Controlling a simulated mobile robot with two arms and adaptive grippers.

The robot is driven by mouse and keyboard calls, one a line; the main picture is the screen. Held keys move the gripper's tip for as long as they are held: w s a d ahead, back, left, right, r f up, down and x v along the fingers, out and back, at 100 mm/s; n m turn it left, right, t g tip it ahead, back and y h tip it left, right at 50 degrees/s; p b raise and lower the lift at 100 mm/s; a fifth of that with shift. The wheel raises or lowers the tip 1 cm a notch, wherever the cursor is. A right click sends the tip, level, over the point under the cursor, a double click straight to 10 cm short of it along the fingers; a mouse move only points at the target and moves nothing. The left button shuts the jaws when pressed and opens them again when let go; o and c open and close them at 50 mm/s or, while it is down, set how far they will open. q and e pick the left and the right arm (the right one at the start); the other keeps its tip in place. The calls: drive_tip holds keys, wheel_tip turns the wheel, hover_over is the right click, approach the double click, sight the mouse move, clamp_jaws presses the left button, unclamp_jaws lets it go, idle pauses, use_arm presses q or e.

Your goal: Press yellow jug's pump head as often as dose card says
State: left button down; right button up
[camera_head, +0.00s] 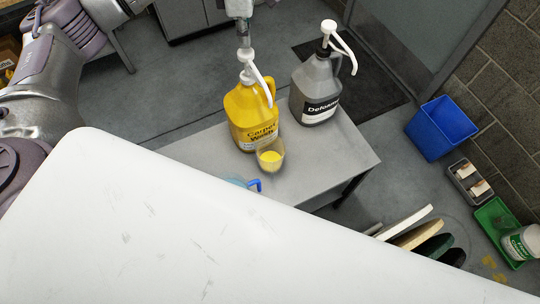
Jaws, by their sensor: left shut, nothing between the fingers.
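The yellow jug (237,111), labelled Carpet Wash, stands upright on a grey table (347,154). Its white pump head (247,57) has a spout that curves down to the right. My left gripper (243,45) is shut and empty, pointing down right above the pump head. I cannot tell whether its tips touch the head. A clear cup (270,159) with yellow liquid in it stands in front of the jug. A dose card cannot be made out. My right gripper is not in view.
A grey jug (315,87) labelled Defoamer, with its own white pump (340,42), stands right of the yellow jug. A blue handle (255,184) shows at the table's front edge, partly hidden. A blue bin (441,128) and a green tray (493,222) are on the floor at right.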

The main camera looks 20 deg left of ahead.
use_arm(q)
drive_tip(key=shift+r+p, duration=1.5)
drive_tip(key=shift+r, duration=1.05)
drive_tip(key=shift+f, duration=0.1)
